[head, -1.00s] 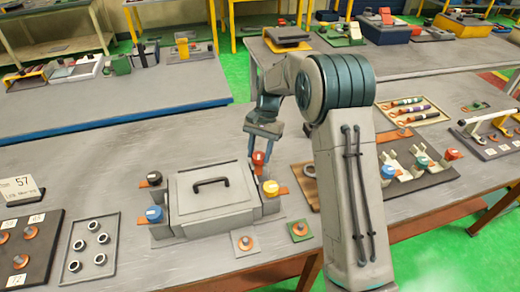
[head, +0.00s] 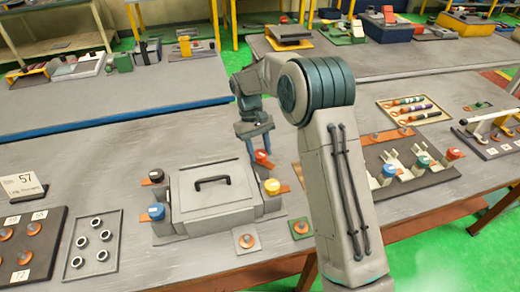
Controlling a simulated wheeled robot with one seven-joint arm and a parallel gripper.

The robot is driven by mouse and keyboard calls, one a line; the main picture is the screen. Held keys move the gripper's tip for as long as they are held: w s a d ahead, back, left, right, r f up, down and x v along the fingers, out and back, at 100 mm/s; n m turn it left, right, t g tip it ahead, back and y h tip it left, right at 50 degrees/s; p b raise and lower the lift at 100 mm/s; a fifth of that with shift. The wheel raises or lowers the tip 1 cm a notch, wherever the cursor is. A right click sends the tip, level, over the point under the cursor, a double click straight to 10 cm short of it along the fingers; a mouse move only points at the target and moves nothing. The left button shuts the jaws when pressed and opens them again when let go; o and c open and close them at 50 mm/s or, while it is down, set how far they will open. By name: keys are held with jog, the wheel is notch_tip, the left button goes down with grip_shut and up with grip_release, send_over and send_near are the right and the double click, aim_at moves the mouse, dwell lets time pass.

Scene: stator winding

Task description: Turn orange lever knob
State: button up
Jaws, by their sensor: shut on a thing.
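A grey box (head: 212,203) with a black handle stands on the near table, with lever knobs at its corners. The orange-red knob (head: 262,157) is at its far right corner, on an orange lever. My gripper (head: 261,154) points down over this corner, with one finger on each side of the knob, and is shut on it. The exact contact is too small to make out. The other corners carry a black knob (head: 156,175), a blue knob (head: 156,211) and a yellow knob (head: 272,187).
A tray of rings (head: 94,272) and a dark board (head: 40,235) lie left of the box. Small square plates (head: 247,241) lie in front of it. Right of my arm, a panel (head: 436,178) carries more coloured knobs.

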jog(key=n, duration=0.2)
jog(key=n+t+h, duration=0.1)
jog(key=n, duration=0.2)
jog(key=shift+s+f+n+h+b, duration=0.2)
jog(key=shift+f+n+h+b, duration=0.1)
jog(key=shift+h, duration=0.1)
jog(key=shift+s+a+n+t+h, duration=0.15)
jog(key=shift+n+t, duration=0.35)
jog(key=shift+n, duration=0.55)
jog(key=shift+w+d+n+t+h, duration=0.15)
jog(key=shift+n+t, duration=0.35)
jog(key=shift+n, duration=0.55)
jog(key=shift+s+a, duration=0.1)
jog(key=o, duration=1)
jog(key=shift+r, duration=0.1)
jog(key=shift+r, duration=0.1)
